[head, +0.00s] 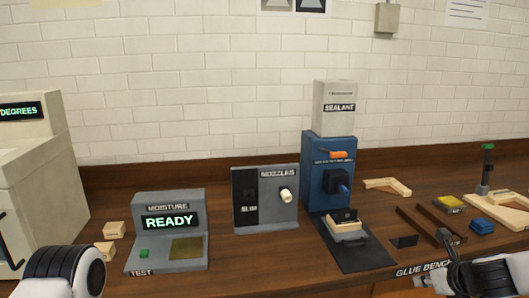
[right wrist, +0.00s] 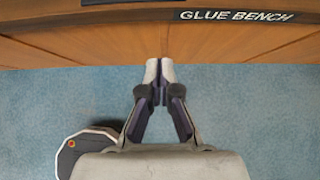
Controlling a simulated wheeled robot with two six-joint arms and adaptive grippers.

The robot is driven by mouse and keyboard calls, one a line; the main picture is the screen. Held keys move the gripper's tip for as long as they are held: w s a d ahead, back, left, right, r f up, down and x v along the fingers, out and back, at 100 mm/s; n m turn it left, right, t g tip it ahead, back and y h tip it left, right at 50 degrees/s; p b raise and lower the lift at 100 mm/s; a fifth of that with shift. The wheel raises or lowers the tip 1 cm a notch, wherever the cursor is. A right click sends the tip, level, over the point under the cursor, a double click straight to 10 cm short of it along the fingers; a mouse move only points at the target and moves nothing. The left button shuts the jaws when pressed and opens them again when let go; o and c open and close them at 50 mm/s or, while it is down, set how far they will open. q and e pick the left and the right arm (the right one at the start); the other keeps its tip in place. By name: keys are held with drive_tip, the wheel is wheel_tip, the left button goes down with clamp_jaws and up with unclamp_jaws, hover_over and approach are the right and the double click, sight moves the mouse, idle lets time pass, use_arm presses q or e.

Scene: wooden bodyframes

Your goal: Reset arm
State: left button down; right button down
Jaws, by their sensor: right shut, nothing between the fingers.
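My right gripper (head: 447,240) is at the lower right of the head view, by the bench's front edge and the GLUE BENCH label. In the right wrist view the gripper (right wrist: 160,67) has its two fingertips together, with nothing between them. It points at the bench front, with blue floor below it. My left arm shows only as a white and black link at the lower left of the head view; its gripper is out of the frame.
The wooden bench (head: 285,282) holds a moisture tester (head: 168,230) reading READY, a nozzle stand (head: 265,200) and a blue sealant dispenser (head: 328,175). A wooden block (head: 347,229) sits on the dispenser's dark base. Wooden frame pieces (head: 387,187) lie at right.

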drive_tip(key=s+a+f+n+g+h, duration=0.1)
drive_tip(key=s+a+f+n+g, duration=0.35)
drive_tip(key=s+f, duration=0.55)
drive_tip(key=s+a+f+n+g+h, duration=0.1)
drive_tip(key=s+a+f+n+g, duration=0.35)
drive_tip(key=f, duration=0.85)
use_arm(q)
drive_tip(key=shift+w+f, duration=0.2)
drive_tip(key=shift+w, duration=0.15)
use_arm(e)
drive_tip(key=s+a+f+n, duration=0.1)
drive_tip(key=s+a+n, duration=0.2)
drive_tip(key=n, duration=0.5)
drive_tip(key=s+a+f+n, duration=0.2)
drive_tip(key=s+n, duration=0.4)
drive_tip(key=n, duration=0.3)
drive_tip(key=s+a+f+n+y, duration=0.1)
drive_tip(key=s+a+n, duration=0.2)
drive_tip(key=s+n, duration=0.2)
drive_tip(key=n, duration=0.3)
drive_tip(key=shift+s+a+f, duration=0.15)
drive_tip(key=shift+a+f, duration=0.05)
drive_tip(key=shift+a, duration=0.1)
